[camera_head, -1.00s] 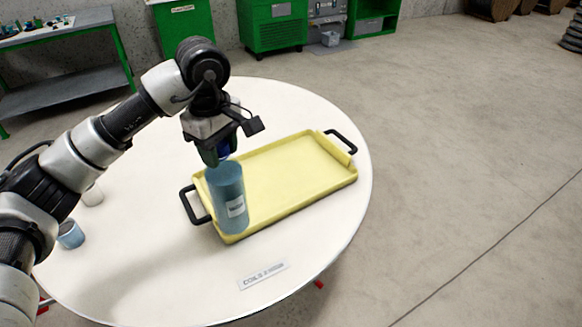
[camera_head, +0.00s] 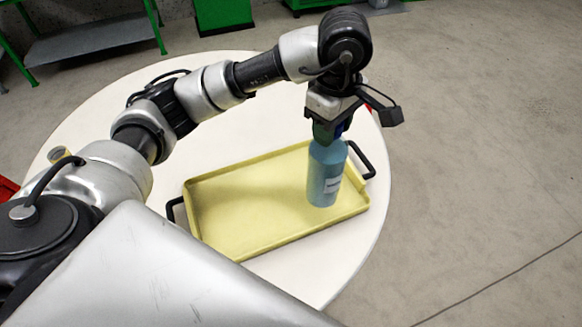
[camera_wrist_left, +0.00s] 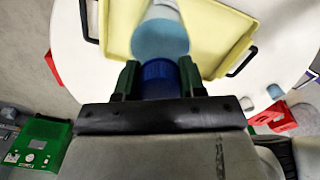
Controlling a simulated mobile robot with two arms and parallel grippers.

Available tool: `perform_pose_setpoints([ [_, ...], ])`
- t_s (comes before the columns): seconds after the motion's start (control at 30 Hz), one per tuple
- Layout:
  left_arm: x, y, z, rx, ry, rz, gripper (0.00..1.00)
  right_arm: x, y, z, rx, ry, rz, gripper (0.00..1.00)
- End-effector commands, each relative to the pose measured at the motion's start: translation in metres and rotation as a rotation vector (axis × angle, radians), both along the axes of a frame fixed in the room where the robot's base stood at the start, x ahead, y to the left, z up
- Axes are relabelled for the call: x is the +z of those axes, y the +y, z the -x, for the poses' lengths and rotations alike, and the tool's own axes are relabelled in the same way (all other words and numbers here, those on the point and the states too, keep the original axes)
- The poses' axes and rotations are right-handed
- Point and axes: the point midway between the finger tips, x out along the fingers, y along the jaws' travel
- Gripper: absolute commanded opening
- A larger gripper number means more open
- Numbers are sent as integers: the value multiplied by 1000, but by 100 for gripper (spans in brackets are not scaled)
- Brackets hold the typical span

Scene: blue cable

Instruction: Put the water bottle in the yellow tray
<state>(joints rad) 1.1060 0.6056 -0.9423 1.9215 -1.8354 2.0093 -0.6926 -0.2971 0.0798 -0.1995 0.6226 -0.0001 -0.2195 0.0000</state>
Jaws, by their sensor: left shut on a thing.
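The water bottle (camera_head: 325,175) is translucent blue with a white label and a dark blue cap. It is upright over the right end of the yellow tray (camera_head: 240,215). I cannot tell whether its base touches the tray floor. My left gripper (camera_head: 328,137) is shut on the bottle at its cap from above. In the left wrist view the fingers (camera_wrist_left: 160,78) stand on both sides of the blue cap, with the bottle body (camera_wrist_left: 160,38) beyond and the tray (camera_wrist_left: 222,35) behind it. My right gripper is not in view.
The tray has black handles (camera_head: 361,160) at its ends and lies on a round white table (camera_head: 110,110). The rest of the tray floor is empty. A blue cup (camera_wrist_left: 275,92) stands on the table in the left wrist view. Green cabinets stand on the floor behind.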

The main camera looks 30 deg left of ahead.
Motion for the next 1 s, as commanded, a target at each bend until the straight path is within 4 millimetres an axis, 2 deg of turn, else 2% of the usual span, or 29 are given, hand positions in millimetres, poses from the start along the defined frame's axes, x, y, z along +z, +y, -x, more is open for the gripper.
perform_pose_setpoints([
  [0.17, -11, 20, -3, 8, 3, -1, 0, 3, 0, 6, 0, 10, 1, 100],
  [0.6, -57, 99, -18, 5, 1, -1, 0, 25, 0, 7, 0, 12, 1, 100],
  [0.7, -64, 109, -20, 5, 0, -1, 0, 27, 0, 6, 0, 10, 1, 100],
  [0.87, -71, 113, -21, 1, 0, 0, 0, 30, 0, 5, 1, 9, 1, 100],
  [1.0, -89, 113, -20, 2, 2, 0, 0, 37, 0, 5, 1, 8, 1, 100],
])
